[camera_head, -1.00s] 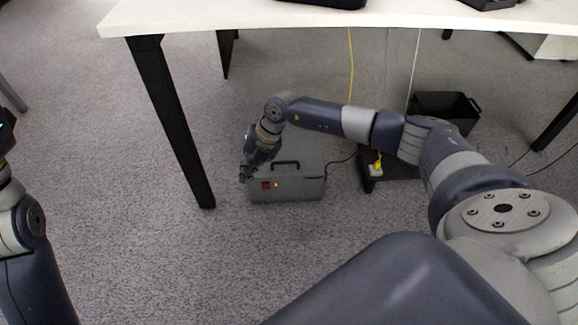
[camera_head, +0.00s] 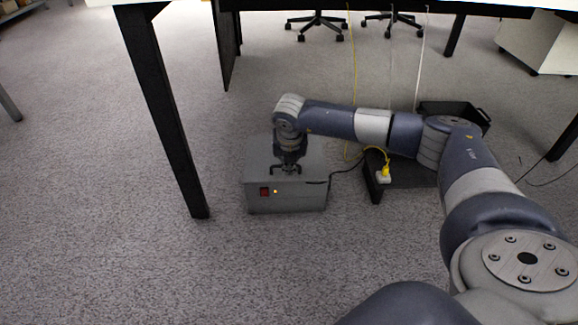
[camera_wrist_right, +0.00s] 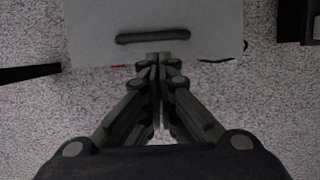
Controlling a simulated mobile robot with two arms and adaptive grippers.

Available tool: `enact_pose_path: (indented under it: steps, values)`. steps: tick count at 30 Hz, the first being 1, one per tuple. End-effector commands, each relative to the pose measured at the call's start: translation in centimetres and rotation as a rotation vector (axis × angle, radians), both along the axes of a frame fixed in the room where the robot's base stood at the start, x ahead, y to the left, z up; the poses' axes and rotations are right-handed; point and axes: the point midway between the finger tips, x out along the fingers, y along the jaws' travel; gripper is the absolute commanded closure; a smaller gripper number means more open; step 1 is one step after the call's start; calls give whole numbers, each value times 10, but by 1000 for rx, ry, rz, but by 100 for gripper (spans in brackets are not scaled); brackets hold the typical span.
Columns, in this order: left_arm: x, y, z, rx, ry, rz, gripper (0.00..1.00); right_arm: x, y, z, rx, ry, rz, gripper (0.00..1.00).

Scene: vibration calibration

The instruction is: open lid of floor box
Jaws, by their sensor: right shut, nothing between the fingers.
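The floor box (camera_head: 287,200) is a grey case on the carpet under the table, with a red switch and a small orange light on its front. Its lid looks closed. In the right wrist view the lid (camera_wrist_right: 90,25) fills the top, with a dark bar handle (camera_wrist_right: 152,36) across it. My right gripper (camera_head: 286,170) is over the box near the handle. In the right wrist view its fingers (camera_wrist_right: 158,58) are together and empty, their tips just below the handle in the picture. I cannot tell whether they touch it. The left gripper is not in view.
A black table leg (camera_head: 170,125) stands left of the box. To the right are a low black stand (camera_head: 412,172) with a yellow plug (camera_head: 384,173), cables, and a black open bin (camera_head: 455,112). The carpet in front of the box is clear.

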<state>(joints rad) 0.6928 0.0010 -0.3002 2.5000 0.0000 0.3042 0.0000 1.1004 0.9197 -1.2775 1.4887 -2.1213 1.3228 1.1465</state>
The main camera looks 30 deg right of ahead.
Motion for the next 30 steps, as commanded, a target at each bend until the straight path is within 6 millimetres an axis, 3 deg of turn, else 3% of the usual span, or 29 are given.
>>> enact_pose_path:
  steps: [1, 3, 10, 30]
  values:
    - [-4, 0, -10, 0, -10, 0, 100, 2, -1, -14, 1, 0, -2, 100]
    - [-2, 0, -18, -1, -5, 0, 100, 5, -3, -24, 1, -1, -2, 100]
    - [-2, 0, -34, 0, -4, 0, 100, 12, -7, -46, 1, -1, 0, 100]
    - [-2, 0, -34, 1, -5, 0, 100, 14, -8, -49, 4, 4, -1, 100]
